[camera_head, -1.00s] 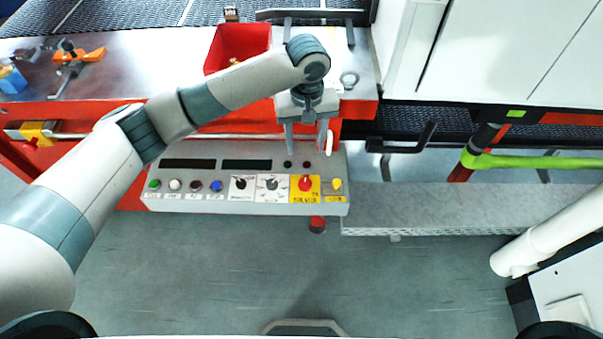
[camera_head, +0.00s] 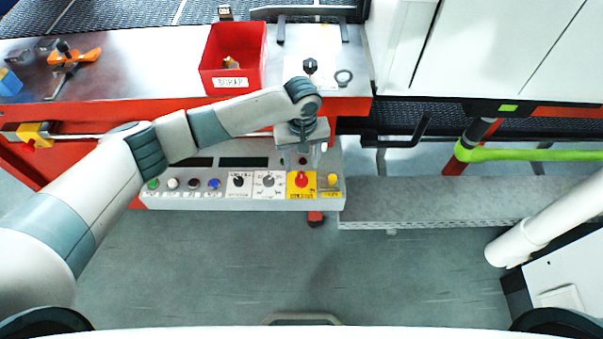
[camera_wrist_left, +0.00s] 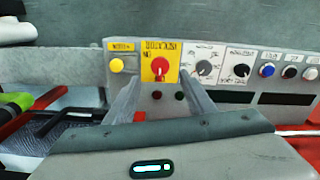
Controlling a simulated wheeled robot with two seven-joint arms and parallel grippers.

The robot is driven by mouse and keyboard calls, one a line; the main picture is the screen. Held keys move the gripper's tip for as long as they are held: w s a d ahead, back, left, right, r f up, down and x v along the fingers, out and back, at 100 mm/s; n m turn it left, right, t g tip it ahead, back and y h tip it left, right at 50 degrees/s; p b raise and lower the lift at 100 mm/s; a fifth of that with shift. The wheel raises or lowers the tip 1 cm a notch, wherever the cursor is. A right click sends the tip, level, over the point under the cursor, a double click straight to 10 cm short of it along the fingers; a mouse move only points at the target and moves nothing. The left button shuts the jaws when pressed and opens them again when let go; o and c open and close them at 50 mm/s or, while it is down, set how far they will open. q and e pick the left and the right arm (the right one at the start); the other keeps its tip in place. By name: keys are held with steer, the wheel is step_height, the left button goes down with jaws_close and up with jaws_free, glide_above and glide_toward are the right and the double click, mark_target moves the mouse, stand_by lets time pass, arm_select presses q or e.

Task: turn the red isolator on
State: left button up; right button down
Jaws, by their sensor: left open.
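The red isolator (camera_head: 301,180) is a red rotary knob on a yellow plate, near the right end of the grey control panel (camera_head: 220,203). It also shows in the left wrist view (camera_wrist_left: 160,68), upper middle, with its pointer near upright. My left gripper (camera_head: 301,160) is just behind the knob in the head view, over the panel's back part. In the wrist view its two fingers (camera_wrist_left: 162,90) are apart, one on each side of the knob, with nothing between them. I cannot tell whether they touch it. My right gripper is not in view.
A yellow button (camera_head: 332,180) sits right of the isolator, and two selector knobs (camera_head: 238,182) sit left of it. A red scrap bin (camera_head: 232,80) stands on the bench behind. The floor in front of the panel is clear.

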mark_target(302, 179)
arm_select(q)
step_height(302, 179, down, 8)
steer(key=shift+r+p, duration=0.1)
steer(key=shift+p, duration=0.4)
steer(key=c, duration=1.1)
